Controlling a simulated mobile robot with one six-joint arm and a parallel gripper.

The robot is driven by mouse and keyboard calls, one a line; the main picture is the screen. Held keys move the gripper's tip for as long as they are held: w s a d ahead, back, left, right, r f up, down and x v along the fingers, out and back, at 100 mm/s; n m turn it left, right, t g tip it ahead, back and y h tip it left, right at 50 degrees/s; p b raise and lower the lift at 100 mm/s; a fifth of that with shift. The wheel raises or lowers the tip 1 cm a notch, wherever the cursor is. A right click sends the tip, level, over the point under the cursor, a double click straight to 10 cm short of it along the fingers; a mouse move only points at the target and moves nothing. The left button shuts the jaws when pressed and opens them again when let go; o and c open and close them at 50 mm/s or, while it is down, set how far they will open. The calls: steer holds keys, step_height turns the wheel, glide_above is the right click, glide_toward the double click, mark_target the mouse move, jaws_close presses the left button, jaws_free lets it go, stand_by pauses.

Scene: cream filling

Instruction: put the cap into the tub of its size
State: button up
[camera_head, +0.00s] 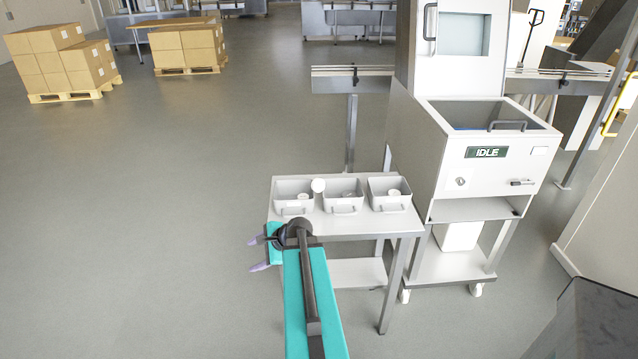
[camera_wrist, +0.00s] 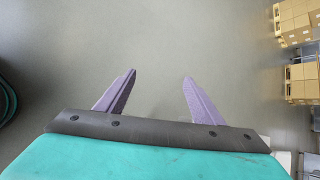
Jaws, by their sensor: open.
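Three light grey tubs with front handles stand in a row on a small table (camera_head: 285,227): a left tub (camera_head: 293,207), a middle tub (camera_head: 343,206) and a right tub (camera_head: 389,204). A round white cap (camera_head: 318,185) shows at the gap between the left and middle tubs; I cannot tell whether it rests on a rim. Small pale pieces lie inside the tubs, partly hidden by the walls. My gripper (camera_head: 251,254) is beside the table's left front corner, pointing left. Its purple fingers are apart and empty, as the wrist view (camera_wrist: 160,78) also shows.
A white machine (camera_head: 480,170) with an IDLE display stands right of the table. Conveyor sections (camera_head: 350,82) run behind it. Pallets of boxes (camera_head: 62,65) stand far back left. The floor left of the table is clear.

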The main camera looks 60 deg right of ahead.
mark_target(320, 186)
steer(key=s+d+r+m+h, duration=0.1)
steer(key=d+r, duration=0.2)
steer(key=d, duration=0.1)
steer(key=s+d+r+m+t, duration=0.1)
steer(key=s+d+r+m, duration=0.1)
steer(key=d+r, duration=0.1)
steer(key=s+d+r+m+t+h+p, duration=0.1)
steer(key=d+r+m, duration=0.1)
steer(key=d+r, duration=0.1)
steer(key=shift+s+d+r+h, duration=0.1)
steer(key=shift+s+d+h, duration=0.05)
steer(key=shift+d, duration=0.3)
steer(key=shift+s+d+h, duration=0.15)
steer(key=shift+d, duration=0.3)
steer(key=s+d+r+m+t+h, duration=0.1)
steer(key=s+d+r+m+h, duration=0.3)
steer(key=s+d+r+m, duration=0.3)
steer(key=s+d+m, duration=0.1)
steer(key=s+d, duration=0.4)
steer(key=d, duration=0.1)
steer(key=shift+s+d+t+h, duration=0.15)
steer(key=shift+s+t+h, duration=0.15)
steer(key=shift+s+t, duration=0.1)
steer(key=shift+r, duration=0.1)
steer(key=shift+p+x, duration=0.9)
steer(key=shift+x, duration=3.45)
steer(key=shift+p+x, duration=0.95)
steer(key=shift+x, duration=1.6)
